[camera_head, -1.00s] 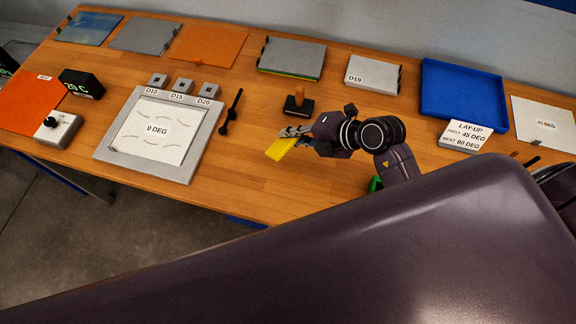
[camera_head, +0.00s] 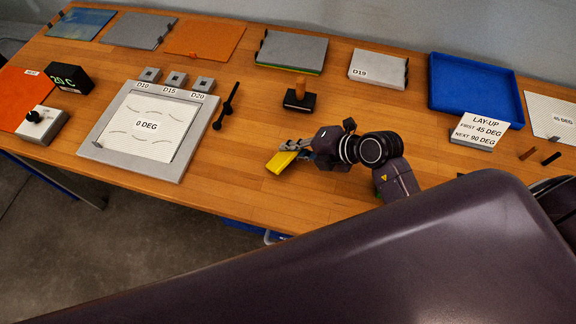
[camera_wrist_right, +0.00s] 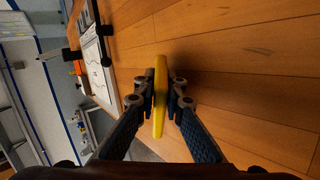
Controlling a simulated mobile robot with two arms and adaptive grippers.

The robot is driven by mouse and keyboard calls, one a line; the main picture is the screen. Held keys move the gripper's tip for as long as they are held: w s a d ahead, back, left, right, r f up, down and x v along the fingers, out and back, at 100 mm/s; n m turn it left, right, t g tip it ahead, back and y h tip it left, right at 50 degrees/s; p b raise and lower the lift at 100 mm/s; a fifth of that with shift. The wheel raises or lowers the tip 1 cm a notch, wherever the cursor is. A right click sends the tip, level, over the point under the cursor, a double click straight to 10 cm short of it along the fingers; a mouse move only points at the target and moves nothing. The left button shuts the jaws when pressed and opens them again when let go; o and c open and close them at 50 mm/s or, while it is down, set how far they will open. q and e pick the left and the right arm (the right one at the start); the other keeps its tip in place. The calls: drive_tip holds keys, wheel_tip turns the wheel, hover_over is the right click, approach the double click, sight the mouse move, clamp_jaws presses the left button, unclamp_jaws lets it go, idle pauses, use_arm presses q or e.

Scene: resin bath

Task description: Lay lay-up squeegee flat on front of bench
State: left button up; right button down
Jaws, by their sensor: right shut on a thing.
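The yellow lay-up squeegee (camera_head: 280,162) is at the front part of the wooden bench (camera_head: 235,187). My right gripper (camera_head: 298,148) is shut on it. In the right wrist view the squeegee (camera_wrist_right: 160,95) stands edge-on between the two fingertips (camera_wrist_right: 160,92), over bare bench wood. A shadow lies beside it; I cannot tell whether it touches the wood. My left gripper is not in view.
A framed plate marked 0 DEG (camera_head: 100,150) lies to the left, with a black handled tool (camera_head: 226,106) beside it. A stamp-like tool with a wooden handle (camera_head: 300,95) stands behind the gripper. A blue tray (camera_head: 437,100) is at the back right. Bare wood surrounds the squeegee.

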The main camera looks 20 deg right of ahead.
drive_tip(key=c, duration=2.2)
unclamp_jaws()
drive_tip(key=p+v, duration=0.6)
drive_tip(key=v, duration=0.1)
drive_tip(key=shift+r, duration=0.2)
drive_tip(key=shift+s+d+r, duration=0.1)
drive_tip(key=shift+s+d, duration=0.15)
drive_tip(key=shift+s, duration=0.05)
